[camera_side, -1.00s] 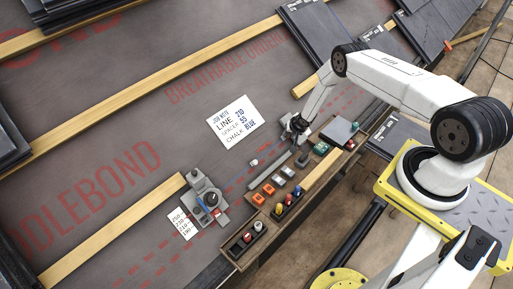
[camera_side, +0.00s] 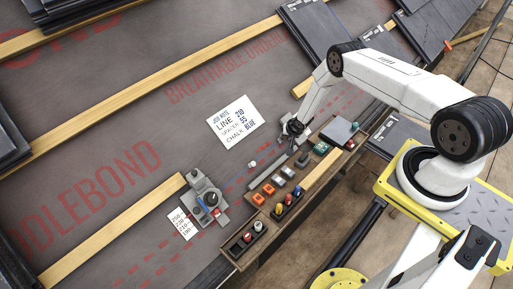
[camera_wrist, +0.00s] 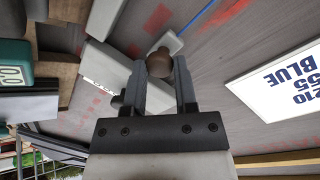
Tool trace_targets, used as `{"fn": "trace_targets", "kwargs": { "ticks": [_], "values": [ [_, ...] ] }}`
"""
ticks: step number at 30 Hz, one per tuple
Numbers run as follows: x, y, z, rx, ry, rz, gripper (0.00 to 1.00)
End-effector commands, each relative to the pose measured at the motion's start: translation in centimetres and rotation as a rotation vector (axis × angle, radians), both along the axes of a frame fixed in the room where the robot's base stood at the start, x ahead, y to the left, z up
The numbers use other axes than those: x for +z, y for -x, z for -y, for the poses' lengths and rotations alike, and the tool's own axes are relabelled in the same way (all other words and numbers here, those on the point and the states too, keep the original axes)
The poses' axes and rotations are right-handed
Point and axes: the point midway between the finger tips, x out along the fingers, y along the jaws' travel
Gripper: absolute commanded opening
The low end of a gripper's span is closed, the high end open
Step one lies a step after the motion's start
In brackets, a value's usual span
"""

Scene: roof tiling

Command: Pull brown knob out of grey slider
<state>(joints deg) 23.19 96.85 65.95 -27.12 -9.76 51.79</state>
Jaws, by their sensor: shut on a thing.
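The brown knob (camera_wrist: 159,64) is round-headed and sits between my fingertips in the wrist view. My gripper (camera_wrist: 160,82) is shut on it, one finger on each side. A small light grey piece (camera_wrist: 168,42), which looks like the grey slider, lies just beyond the knob. I cannot tell whether the knob's stem is still in it. In the side view my gripper (camera_side: 296,129) points down close to the roof surface, left of the wooden tray; it hides the knob there.
A long grey bar (camera_wrist: 112,68) lies left of my gripper in the wrist view. The job note card (camera_side: 234,119) lies to the left in the side view. The wooden tray (camera_side: 320,172) holds orange and grey blocks and coloured pieces. A grey clamp-like device (camera_side: 206,199) stands lower left.

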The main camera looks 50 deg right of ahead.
Motion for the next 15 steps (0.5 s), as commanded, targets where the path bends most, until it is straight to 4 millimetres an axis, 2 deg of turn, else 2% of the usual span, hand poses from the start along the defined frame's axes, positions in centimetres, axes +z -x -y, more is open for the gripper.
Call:
{"fn": "trace_targets", "kwargs": {
  "ticks": [7,15],
  "values": [
    [0.1,-0.2,-1.9,0.005,0.002,0.004,0.0],
    [0.1,-0.1,-2.4,0.002,0.006,0.004,0.0]
  ]
}}
